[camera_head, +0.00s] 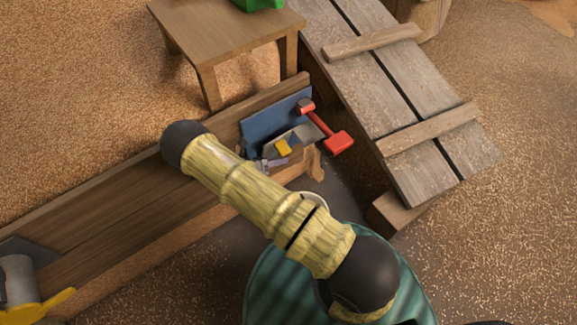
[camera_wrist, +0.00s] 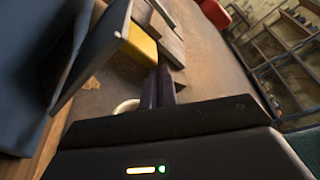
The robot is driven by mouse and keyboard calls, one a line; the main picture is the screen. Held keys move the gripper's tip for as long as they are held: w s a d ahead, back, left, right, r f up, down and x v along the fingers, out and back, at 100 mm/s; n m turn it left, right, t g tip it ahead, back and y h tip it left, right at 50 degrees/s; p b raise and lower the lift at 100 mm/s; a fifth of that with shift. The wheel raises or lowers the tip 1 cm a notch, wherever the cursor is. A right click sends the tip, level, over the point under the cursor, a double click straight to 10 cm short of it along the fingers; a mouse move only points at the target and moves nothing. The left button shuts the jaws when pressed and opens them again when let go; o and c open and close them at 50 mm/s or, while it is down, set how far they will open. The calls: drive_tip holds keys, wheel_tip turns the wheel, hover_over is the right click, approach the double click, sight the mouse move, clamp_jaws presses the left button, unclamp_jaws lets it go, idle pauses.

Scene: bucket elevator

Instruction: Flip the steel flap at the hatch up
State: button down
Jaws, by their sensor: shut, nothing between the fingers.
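The grey steel flap (camera_head: 306,134) sits by a blue panel (camera_head: 268,118) at the end of the wooden trough. A yellow tab (camera_head: 283,147) shows on its near side. In the wrist view, a tilted grey plate (camera_wrist: 96,48), apparently the flap, stands beside the yellow tab (camera_wrist: 142,42), with the blue panel (camera_wrist: 35,70) at left. My gripper (camera_head: 270,163) is shut and empty, just below and left of the tab. In the wrist view, its dark purple fingers (camera_wrist: 159,85) lie together close below the tab; whether they touch it is unclear. My arm hides part of the trough.
A red handle (camera_head: 324,125) with a red block lies right of the flap. A plank ramp (camera_head: 400,95) stands at right and a wooden table (camera_head: 222,28) behind. A wooden trough wall (camera_head: 110,205) runs to the left. Loose grain covers the floor.

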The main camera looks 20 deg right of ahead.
drive_tip(key=shift+w+a+r, duration=0.2)
drive_tip(key=shift+w+r, duration=0.2)
drive_tip(key=shift+w, duration=0.1)
drive_tip(key=shift+w+a+r, duration=0.15)
drive_tip(key=shift+w+r, duration=0.2)
drive_tip(key=shift+w, duration=0.1)
drive_tip(key=shift+s+p, duration=0.1)
drive_tip(key=shift+p, duration=0.3)
drive_tip(key=s+a+p, duration=0.2)
drive_tip(key=s+a, duration=0.1)
drive_tip(key=a, duration=0.5)
drive_tip(key=shift+s+a+p, duration=0.3)
